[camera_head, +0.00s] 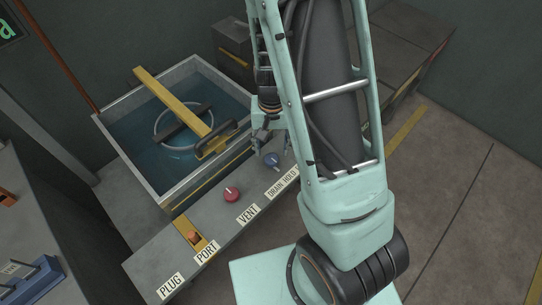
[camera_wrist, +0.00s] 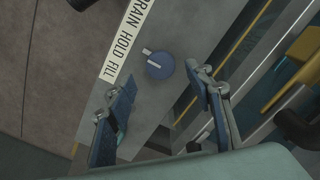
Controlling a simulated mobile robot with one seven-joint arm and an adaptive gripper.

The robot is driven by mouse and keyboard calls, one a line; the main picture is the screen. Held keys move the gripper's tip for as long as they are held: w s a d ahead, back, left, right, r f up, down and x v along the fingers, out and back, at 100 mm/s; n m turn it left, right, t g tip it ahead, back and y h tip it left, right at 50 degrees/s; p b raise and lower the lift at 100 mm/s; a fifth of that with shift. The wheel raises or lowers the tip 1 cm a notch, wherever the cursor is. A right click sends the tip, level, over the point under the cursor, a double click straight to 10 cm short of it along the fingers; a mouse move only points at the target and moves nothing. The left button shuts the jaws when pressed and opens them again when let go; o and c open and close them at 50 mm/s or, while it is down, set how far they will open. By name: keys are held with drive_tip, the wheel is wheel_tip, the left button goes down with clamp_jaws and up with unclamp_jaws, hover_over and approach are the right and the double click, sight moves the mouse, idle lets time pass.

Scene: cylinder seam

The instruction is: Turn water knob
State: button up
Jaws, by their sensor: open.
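The blue water knob (camera_head: 272,160) sits on the grey console ledge beside the tank, by a label that reads "DRAIN HOLD" in the head view, partly hidden by my arm. In the wrist view the knob (camera_wrist: 160,67) is round with a pale pointer mark. The label (camera_wrist: 123,40) there reads "RAIN HOLD FILL", its start cut off. My gripper (camera_head: 269,146) is over the ledge close to the knob. In the wrist view its two blue-padded fingers (camera_wrist: 154,88) are spread wide. The knob shows beyond the gap between the fingertips, and nothing is held.
A tank of water (camera_head: 125,130) stands behind the ledge, with a yellow bar (camera_head: 172,97) across it and a ring (camera_head: 160,136) in it. A red knob (camera_head: 231,195) and an orange switch (camera_head: 192,236) sit farther left on the ledge. Floor at right is clear.

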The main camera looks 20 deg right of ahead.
sight(271, 158)
wheel_tip(271, 158, down, 5)
drive_tip(key=shift+f+b, duration=0.1)
drive_tip(key=shift+b, duration=0.25)
drive_tip(key=c, duration=1.1)
drive_tip(key=shift+m, duration=0.4)
drive_tip(key=m+p, duration=0.1)
drive_tip(key=m, duration=0.1)
drive_tip(key=shift+m, duration=0.3)
drive_tip(key=shift+w+m+p, duration=0.1)
drive_tip(key=shift+m+p, duration=0.35)
drive_tip(key=shift+m, duration=1.35)
